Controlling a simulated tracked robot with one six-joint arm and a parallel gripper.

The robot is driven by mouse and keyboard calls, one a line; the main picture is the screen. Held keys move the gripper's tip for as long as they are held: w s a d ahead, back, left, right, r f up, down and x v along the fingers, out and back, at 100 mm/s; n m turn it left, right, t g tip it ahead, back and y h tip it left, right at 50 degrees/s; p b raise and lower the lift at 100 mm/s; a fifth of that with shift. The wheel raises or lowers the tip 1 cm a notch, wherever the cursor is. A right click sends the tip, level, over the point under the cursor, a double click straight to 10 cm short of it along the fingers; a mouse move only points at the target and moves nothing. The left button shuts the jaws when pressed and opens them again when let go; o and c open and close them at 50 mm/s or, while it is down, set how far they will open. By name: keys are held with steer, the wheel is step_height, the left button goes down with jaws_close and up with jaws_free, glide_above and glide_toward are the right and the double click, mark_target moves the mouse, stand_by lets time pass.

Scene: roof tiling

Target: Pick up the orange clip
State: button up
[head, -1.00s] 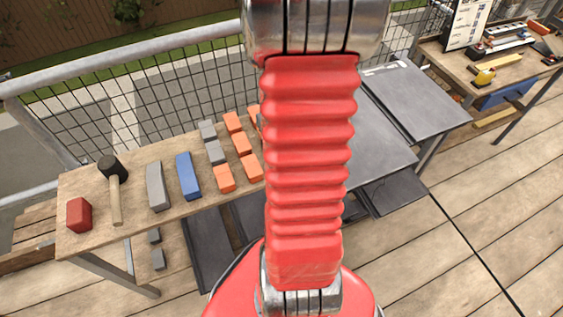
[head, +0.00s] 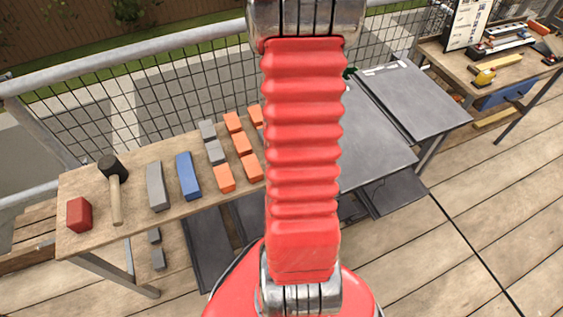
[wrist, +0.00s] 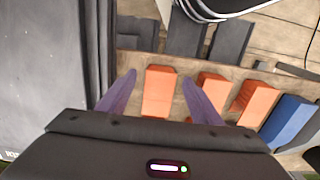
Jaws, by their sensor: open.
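Several orange clips lie on the wooden bench, shown in the head view as small orange blocks, one of them at the front (head: 224,178). In the wrist view one orange clip (wrist: 158,92) lies between the two purple fingers of my gripper (wrist: 159,76), with a gap on either side. More orange clips (wrist: 209,92) lie just right of the right finger. My gripper is open and empty. In the head view my red arm hides the gripper and part of the clip group.
The bench (head: 140,205) also holds a blue block (head: 188,176), grey blocks (head: 157,186), a mallet (head: 115,190) and a red block (head: 79,214). Dark slabs (head: 375,150) lie right of the arm. A mesh railing (head: 110,110) runs behind.

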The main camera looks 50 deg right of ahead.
steer(key=shift+f, duration=0.9)
steer(key=shift+c, duration=0.6)
steer(key=c, duration=1.3)
steer(key=shift+r, duration=0.1)
steer(key=shift+r, duration=4.95)
steer(key=o, duration=0.8)
jaws_close()
